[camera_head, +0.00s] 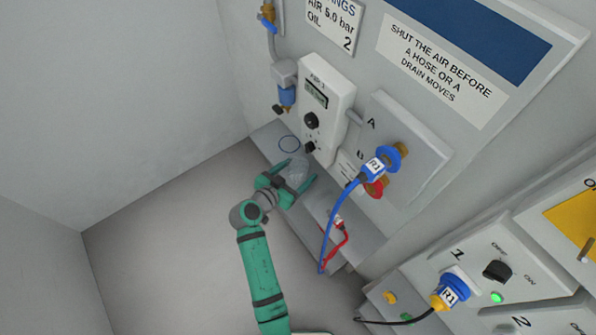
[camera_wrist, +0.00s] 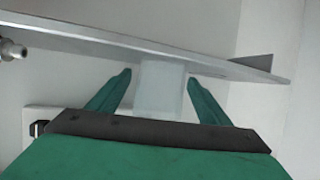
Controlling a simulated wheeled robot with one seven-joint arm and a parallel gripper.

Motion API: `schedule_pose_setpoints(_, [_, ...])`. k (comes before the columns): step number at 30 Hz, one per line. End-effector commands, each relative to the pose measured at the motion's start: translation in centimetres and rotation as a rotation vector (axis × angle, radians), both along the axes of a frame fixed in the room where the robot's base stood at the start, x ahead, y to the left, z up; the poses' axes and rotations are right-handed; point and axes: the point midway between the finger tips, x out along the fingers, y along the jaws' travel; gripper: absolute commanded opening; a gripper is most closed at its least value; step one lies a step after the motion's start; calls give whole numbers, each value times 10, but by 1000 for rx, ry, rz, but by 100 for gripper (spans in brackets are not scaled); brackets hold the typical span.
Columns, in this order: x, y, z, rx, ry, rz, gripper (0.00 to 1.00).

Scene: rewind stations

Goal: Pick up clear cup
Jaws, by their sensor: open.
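The clear cup (camera_head: 297,173) is a pale, see-through vessel at the shelf below the white controller box. In the wrist view the cup (camera_wrist: 160,88) shows as a pale block in the middle, between the two green fingers. My gripper (camera_head: 295,173) is open, with one finger on each side of the cup. In the wrist view my gripper (camera_wrist: 158,88) shows a gap between each finger and the cup. I cannot tell how deep the cup sits between the fingers.
The grey shelf (camera_head: 330,212) runs along the panel, and its edge (camera_wrist: 100,36) crosses the wrist view. A blue hose (camera_head: 329,222) and a red hose (camera_head: 341,246) hang to the right. A blue ring (camera_head: 289,144) marks the shelf behind. The floor (camera_head: 180,230) at left is clear.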

Motion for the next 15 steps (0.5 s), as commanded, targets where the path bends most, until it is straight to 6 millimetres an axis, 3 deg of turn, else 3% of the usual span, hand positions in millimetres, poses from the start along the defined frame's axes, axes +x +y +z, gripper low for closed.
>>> schedule_pose_setpoints(8, [2, -2, -2, 1, 1, 1, 72])
schedule_pose_setpoints(13, [2, -1, -2, 1, 1, 1, 34])
schedule_pose_setpoints(15, [2, -1, -2, 0, 1, 1, 28])
